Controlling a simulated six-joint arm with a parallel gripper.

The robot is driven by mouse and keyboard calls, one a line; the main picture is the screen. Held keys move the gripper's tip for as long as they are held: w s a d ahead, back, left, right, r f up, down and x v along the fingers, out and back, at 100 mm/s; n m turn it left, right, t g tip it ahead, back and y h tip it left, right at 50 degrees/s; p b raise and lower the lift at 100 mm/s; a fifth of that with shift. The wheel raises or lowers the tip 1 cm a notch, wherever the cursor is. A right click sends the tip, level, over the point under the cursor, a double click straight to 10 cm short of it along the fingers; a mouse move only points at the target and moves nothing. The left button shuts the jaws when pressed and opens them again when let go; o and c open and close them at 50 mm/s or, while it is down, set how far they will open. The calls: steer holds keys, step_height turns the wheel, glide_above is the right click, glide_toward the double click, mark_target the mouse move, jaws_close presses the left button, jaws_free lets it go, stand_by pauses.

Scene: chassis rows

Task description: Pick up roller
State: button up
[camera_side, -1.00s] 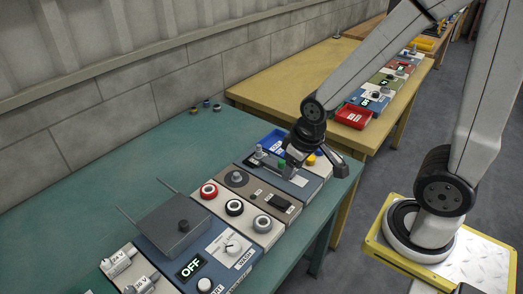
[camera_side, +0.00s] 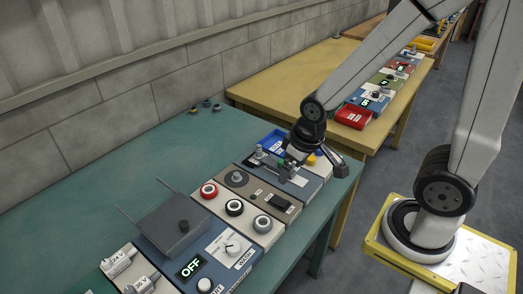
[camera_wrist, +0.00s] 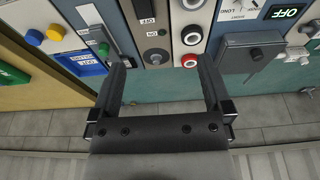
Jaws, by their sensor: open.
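My gripper (camera_side: 287,168) is above the grey-blue panel (camera_side: 310,188) at the far end of the near chassis row. Its two dark fingers are spread with nothing between them in the wrist view (camera_wrist: 163,68). No part is clearly marked as a roller, and I cannot tell which one it is. Near the fingers are a green rounded part (camera_wrist: 103,49) and a grey knob (camera_wrist: 85,28). My gripper partly hides that panel in the side view. The brown-grey panel beside it has a dark round part (camera_side: 237,179) and a black block (camera_side: 286,204).
A pale panel carries red (camera_side: 209,190), black (camera_side: 234,208) and grey (camera_side: 262,223) ringed knobs. A raised grey box (camera_side: 174,226) with two thin rods stands nearer the camera. A blue tray (camera_side: 272,140) lies beyond my gripper.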

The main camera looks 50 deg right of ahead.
steer(key=m+g, duration=0.3)
steer(key=m, duration=1.3)
glide_above(233, 205)
steer(key=s+a, duration=0.1)
steer(key=shift+f, duration=5.95)
steer(key=shift+s+f, duration=0.1)
steer(key=shift+f, duration=2.5)
steer(key=shift+c, duration=0.2)
steer(key=c, duration=1.1)
